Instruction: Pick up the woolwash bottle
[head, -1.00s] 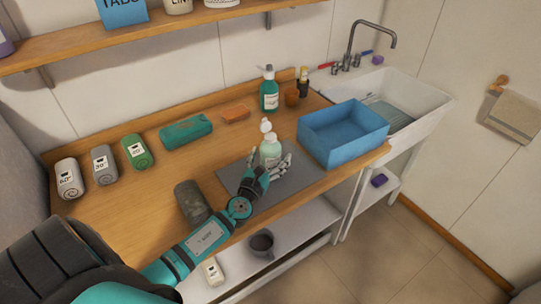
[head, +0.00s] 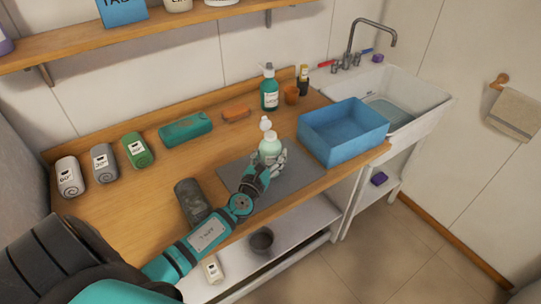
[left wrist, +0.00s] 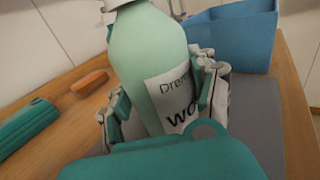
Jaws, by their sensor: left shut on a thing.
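The woolwash bottle (head: 267,148) is pale green with a white top and looks upright over the grey mat (head: 298,176). It fills the middle of the left wrist view (left wrist: 150,60), where its white label shows only part of its words. My left gripper (head: 278,160) is shut on this bottle, with a finger on either side of it in the left wrist view (left wrist: 165,105). The bottle's base is hidden behind the gripper, so I cannot tell whether it touches the mat. My right gripper is not in view.
A blue bin (head: 342,143) stands right of the bottle, beside the sink (head: 425,100). A dark grey roll (head: 190,200) lies near my arm.

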